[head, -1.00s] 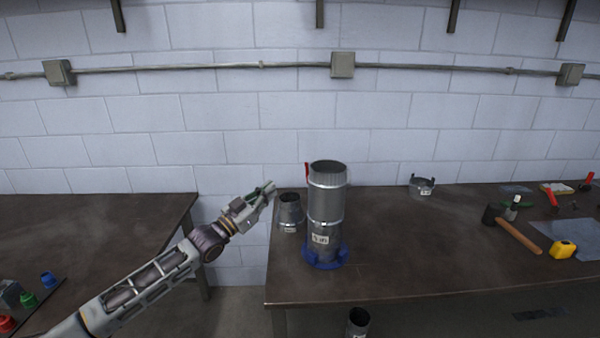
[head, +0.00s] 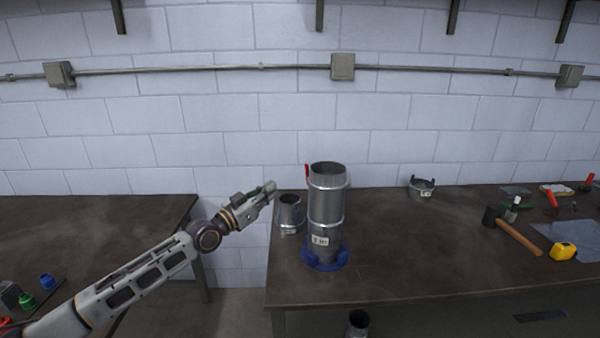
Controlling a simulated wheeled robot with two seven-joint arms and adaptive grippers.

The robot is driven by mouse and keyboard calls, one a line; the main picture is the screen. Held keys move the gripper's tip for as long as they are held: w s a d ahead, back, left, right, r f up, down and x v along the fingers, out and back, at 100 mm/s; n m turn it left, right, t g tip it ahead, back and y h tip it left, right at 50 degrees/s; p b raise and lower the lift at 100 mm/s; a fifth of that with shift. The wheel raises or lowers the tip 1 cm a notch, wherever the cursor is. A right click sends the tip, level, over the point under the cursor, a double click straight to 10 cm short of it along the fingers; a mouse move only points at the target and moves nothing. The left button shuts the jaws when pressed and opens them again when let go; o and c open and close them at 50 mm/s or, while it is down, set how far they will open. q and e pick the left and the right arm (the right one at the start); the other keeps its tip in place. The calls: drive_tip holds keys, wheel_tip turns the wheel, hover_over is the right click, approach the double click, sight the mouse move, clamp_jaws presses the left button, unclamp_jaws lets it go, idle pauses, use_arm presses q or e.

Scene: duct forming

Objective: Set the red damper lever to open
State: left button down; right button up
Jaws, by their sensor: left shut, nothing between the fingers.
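The red damper lever (head: 307,171) shows as a small upright red strip at the upper left side of the tall grey metal duct (head: 326,205). The duct stands upright in a blue ring base (head: 325,260) on the right-hand table, with a white label low on its front. My left gripper (head: 270,187) is shut and empty. It is to the left of the lever and a little lower in the picture, apart from it, near a short grey duct piece (head: 290,212). The lower part of the lever is partly hidden by the duct. My right gripper is not in view.
The brown table (head: 400,265) is clear to the right of the duct. A small collar (head: 422,187) sits at the back. A hammer (head: 515,233), a yellow tape measure (head: 563,250) and other tools lie at the right. A gap separates the left table (head: 90,225).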

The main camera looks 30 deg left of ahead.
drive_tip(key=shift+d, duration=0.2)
use_arm(q)
drive_tip(key=p, duration=0.3)
approach(306, 167)
drive_tip(key=shift+w, duration=1.3)
drive_tip(key=shift+x, duration=1.5)
drive_tip(key=shift+w+d+r, duration=0.3)
drive_tip(key=shift+w+d, duration=0.15)
drive_tip(key=shift+w, duration=0.2)
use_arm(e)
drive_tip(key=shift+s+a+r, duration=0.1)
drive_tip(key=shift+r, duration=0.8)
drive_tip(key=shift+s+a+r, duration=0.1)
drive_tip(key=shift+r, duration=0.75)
